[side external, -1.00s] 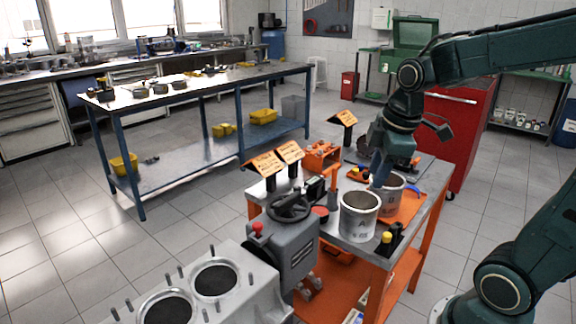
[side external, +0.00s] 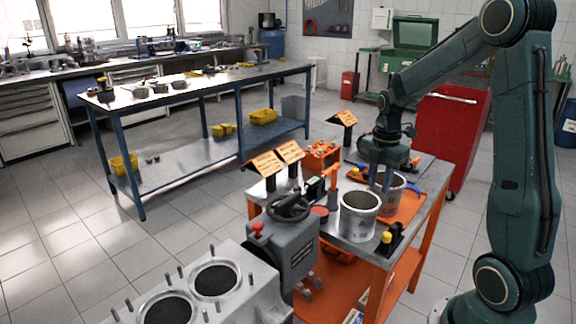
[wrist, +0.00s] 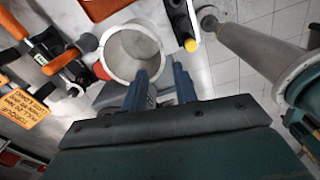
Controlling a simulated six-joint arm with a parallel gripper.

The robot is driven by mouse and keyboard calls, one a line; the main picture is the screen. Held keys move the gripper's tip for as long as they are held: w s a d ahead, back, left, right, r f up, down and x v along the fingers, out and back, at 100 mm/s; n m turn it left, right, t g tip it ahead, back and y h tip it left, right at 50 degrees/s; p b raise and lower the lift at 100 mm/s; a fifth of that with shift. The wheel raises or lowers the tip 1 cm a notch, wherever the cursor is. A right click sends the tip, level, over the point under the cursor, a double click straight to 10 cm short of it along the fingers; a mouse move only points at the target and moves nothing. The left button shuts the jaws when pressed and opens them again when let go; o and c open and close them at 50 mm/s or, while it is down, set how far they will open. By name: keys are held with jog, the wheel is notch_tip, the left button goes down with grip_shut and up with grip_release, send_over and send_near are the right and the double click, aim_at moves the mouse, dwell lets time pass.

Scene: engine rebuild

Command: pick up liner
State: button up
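Two pale grey cylinder liners stand upright on the orange-legged cart. The front liner marked A (side external: 359,222) is clear of my gripper; it also shows in the wrist view, open end up (wrist: 131,53). The second liner (side external: 393,199) stands behind and right of it, directly below my gripper (side external: 381,184). My gripper points down with its fingertips at this liner's rim. I cannot tell whether a finger is inside the bore. In the wrist view, the two blue fingers (wrist: 161,85) are apart, with no liner clearly seen clamped between them. The second liner is mostly hidden there.
A black holder with a yellow knob (side external: 390,239) stands beside liner A. An orange tray (side external: 408,209) lies by the second liner. A grey hand-wheel machine (side external: 290,245) and engine block (side external: 215,300) stand at front left. A red cabinet (side external: 445,130) stands behind.

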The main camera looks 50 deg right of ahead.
aim_at(358, 216)
jog(key=shift+f, duration=4.3)
jog(key=shift+s+d+f, duration=0.1)
jog(key=shift+f, duration=2.5)
jog(key=shift+c, duration=0.2)
grip_shut()
